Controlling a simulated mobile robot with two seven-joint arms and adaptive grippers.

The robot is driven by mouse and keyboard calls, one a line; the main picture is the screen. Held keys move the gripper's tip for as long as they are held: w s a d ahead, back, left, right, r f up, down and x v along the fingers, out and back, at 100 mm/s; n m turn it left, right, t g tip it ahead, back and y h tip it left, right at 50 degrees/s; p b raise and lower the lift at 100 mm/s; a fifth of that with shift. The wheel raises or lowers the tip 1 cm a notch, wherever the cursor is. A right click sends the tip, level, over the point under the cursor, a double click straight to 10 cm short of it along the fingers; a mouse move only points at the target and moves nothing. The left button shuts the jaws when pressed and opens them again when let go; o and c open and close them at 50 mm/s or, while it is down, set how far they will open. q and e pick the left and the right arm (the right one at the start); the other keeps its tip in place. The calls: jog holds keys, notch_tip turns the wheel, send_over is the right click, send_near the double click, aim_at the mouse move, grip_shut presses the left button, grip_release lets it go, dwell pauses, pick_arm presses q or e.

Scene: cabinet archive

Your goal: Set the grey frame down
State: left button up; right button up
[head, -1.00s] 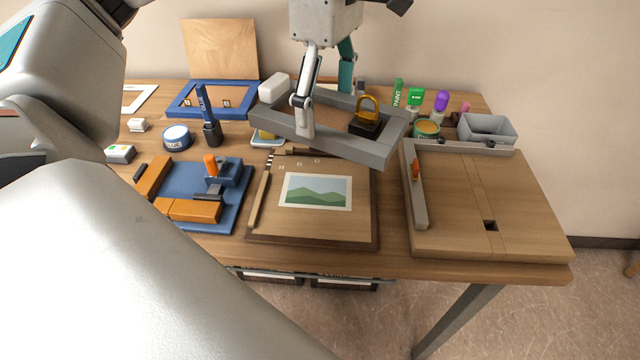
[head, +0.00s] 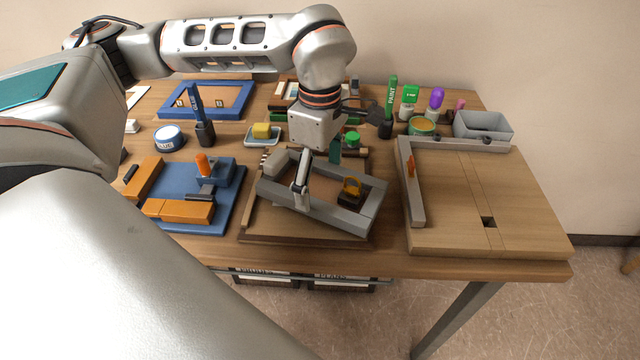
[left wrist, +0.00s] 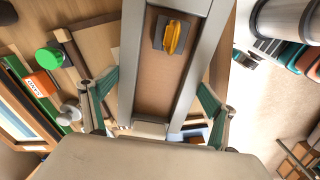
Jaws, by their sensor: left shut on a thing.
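The grey frame (head: 335,220) is a rectangle with a brown panel inside, seen in the head view above the wooden board with dark edges (head: 252,222). A dark block with a yellow handle (head: 351,190) sits inside it, also visible in the left wrist view (left wrist: 172,37). A pale block (head: 277,164) is at its back left corner. My right gripper is not in view.
A blue fixture with orange bars (head: 180,210) stands left of the board. A wooden panel with a grey corner fence (head: 470,200) is at right. Behind are a dish with a yellow block (head: 262,133), a green-capped jar (head: 351,138), paint bottles (head: 409,103) and a grey bin (head: 483,126).

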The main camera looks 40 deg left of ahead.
aim_at(320, 189)
pick_arm(q)
jog(key=shift+f, duration=1.05)
jog(key=shift+f, duration=0.15)
jog(key=o, duration=1.2)
jog(key=shift+o, duration=0.2)
notch_tip(320, 189, up, 12)
jog(key=shift+r+p, duration=0.2)
jog(key=shift+p, duration=0.1)
